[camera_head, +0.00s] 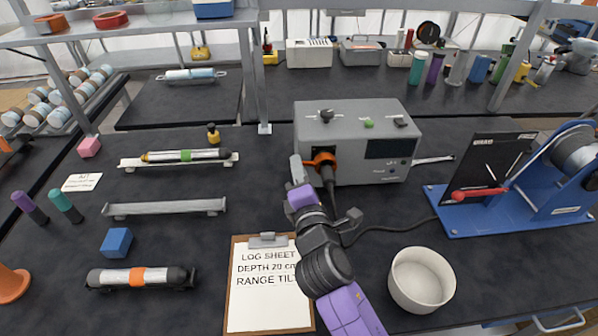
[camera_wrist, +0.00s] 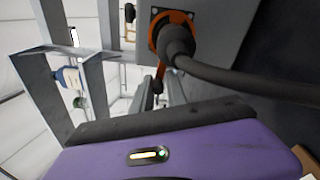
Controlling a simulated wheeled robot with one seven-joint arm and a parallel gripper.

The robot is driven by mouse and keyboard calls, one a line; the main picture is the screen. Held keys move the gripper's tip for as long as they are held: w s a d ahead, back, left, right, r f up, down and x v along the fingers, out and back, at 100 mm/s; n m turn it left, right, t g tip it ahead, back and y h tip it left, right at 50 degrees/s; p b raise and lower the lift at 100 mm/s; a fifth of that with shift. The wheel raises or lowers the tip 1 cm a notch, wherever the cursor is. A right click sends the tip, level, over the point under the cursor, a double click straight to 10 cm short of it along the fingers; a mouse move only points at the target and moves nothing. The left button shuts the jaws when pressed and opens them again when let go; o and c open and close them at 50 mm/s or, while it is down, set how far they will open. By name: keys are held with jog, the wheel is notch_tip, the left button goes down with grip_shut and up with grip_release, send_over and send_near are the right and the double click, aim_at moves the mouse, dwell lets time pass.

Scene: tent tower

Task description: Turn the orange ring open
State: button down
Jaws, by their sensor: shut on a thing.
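The orange ring (camera_head: 322,155) sits on the front of the grey box (camera_head: 345,115), around a dark plug with a thick black cable (camera_head: 328,178). The ring also shows at the top of the wrist view (camera_wrist: 158,32), partly hidden behind the plug (camera_wrist: 178,42). An orange lever with a dark tip reaches from the ring toward my gripper. My gripper (camera_head: 300,167) is at the left of the ring, shut on this lever; its fingers (camera_wrist: 158,88) show in the wrist view on both sides of the lever tip. The exact contact is small and hard to see.
The cable runs right across the table, behind a white bowl (camera_head: 421,280). A clipboard log sheet (camera_head: 262,290) lies left of my arm. A blue winch stand (camera_head: 500,215) is at the right. Instrument tubes (camera_head: 140,277) and racks (camera_head: 165,208) are at the left.

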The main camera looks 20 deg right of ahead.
jog(key=m, duration=0.1)
jog(key=r+m+b, duration=0.1)
jog(key=m, duration=0.1)
jog(key=r+m+b, duration=0.1)
jog(key=shift+s+d+r+t, duration=0.1)
jog(key=shift+d+r+t, duration=0.15)
jog(key=shift+d+t, duration=0.1)
jog(key=d+r+m+b, duration=0.1)
jog(key=m, duration=0.2)
jog(key=s+d+r+m+h+b, duration=0.1)
jog(key=m+b, duration=0.1)
jog(key=m, duration=0.2)
jog(key=d+r+m+b, duration=0.1)
jog(key=d+m+b, duration=0.1)
jog(key=m, duration=0.2)
jog(key=shift+s+h, duration=0.15)
jog(key=shift+h, duration=0.15)
jog(key=shift+s+d+m+b, duration=0.2)
jog(key=shift+d+m+b, duration=0.5)
jog(key=shift+m, duration=0.6)
jog(key=shift+d+h, duration=0.15)
jog(key=shift+h, duration=0.15)
jog(key=c, duration=1.4)
grip_release()
jog(key=shift+s, duration=0.1)
jog(key=shift+c, duration=0.2)
